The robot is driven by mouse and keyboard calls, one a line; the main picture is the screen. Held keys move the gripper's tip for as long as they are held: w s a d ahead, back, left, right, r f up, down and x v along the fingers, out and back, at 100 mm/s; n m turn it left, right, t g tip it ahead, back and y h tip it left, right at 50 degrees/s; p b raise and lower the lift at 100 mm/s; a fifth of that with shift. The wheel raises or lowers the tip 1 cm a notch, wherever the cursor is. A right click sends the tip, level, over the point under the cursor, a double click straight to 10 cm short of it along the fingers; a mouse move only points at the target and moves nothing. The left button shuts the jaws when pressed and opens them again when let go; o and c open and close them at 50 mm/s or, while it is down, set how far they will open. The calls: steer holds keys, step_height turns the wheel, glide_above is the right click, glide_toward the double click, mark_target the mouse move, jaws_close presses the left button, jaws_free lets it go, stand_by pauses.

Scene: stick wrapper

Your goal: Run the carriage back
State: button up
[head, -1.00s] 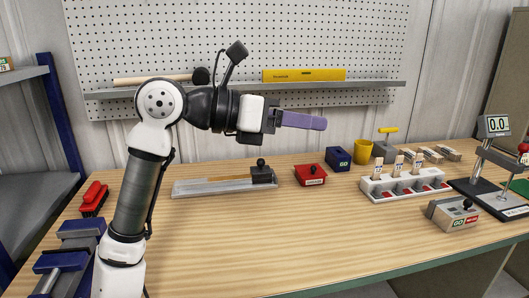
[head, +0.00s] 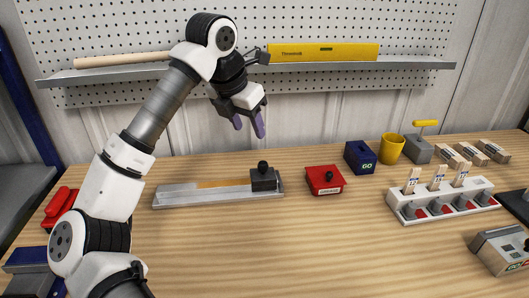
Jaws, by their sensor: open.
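The carriage (head: 264,180) is a dark block with a round black knob on top. It sits at the right end of a long grey metal track (head: 215,201) on the bench. A thin orange-brown strip (head: 223,184) lies along the track to the left of the carriage. My gripper (head: 249,128) is open and empty, with its purple fingers pointing down. It is in the air above the track and a little left of the carriage, apart from it.
A blue GO box (head: 360,157), a yellow cup (head: 391,148) and a white rack (head: 441,203) are farther right. A shelf (head: 150,73) runs behind my arm. The front bench is clear.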

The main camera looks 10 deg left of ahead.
mark_target(263, 162)
steer(key=p+x, duration=0.2)
steer(key=x, duration=1.1)
steer(key=shift+d, duration=0.15)
steer(key=shift+r, duration=0.1)
jaws_close()
